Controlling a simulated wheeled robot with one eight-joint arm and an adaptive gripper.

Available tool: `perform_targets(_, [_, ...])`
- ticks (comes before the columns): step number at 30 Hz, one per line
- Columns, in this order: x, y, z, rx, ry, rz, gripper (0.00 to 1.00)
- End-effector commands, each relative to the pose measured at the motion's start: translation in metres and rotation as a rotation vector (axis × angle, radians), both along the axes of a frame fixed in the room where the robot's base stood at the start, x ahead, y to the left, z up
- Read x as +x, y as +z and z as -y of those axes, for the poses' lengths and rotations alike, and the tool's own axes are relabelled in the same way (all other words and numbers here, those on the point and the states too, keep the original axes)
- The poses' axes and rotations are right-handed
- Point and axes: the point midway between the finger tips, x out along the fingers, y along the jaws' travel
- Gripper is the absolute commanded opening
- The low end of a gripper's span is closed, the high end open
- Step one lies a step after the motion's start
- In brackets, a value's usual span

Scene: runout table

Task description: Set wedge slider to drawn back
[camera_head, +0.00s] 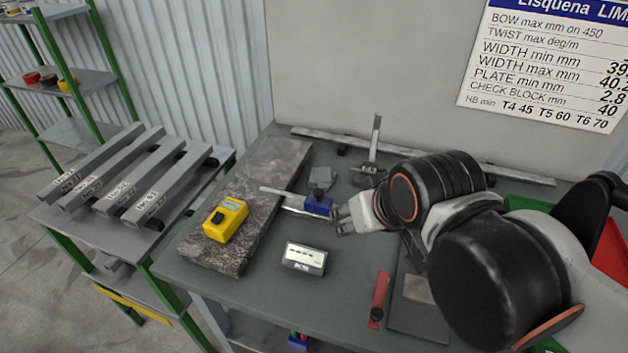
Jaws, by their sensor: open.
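A small blue block (318,206) with a dark knob on top sits on the workbench, left of my gripper. It looks like the wedge slider, but I cannot tell its exact setting. A pale flat strip (281,191) reaches left from it over the dark stone slab, and a thin bright strip lies along its front. A grey wedge-shaped piece (323,178) stands just behind it. My gripper (343,216) is open, low over the bench and close to the block's right side. I cannot tell whether the fingers touch it. My arm hides the bench to the right.
A yellow instrument (226,219) sits on the stone slab (270,160). A white-faced display box (304,258) stands in front, with a red-handled tool (379,298) to its right. An upright square (374,140) stands behind my gripper. Steel bars (140,180) lie on the left rack.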

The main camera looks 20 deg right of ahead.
Motion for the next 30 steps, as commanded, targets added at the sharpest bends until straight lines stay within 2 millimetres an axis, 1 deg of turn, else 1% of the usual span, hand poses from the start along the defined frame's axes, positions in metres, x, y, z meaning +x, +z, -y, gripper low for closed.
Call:
perform_targets(11, [0.01,0.01,0.0,-0.001,0.002,-0.029,0.44])
perform_targets(17, [0.02,0.019,0.0,-0.002,0.003,-0.057,0.44])
perform_targets(23, [0.036,0.031,0.0,-0.005,0.006,-0.102,0.44])
perform_targets(30, [0.07,0.049,0.0,-0.007,0.012,-0.189,0.44])
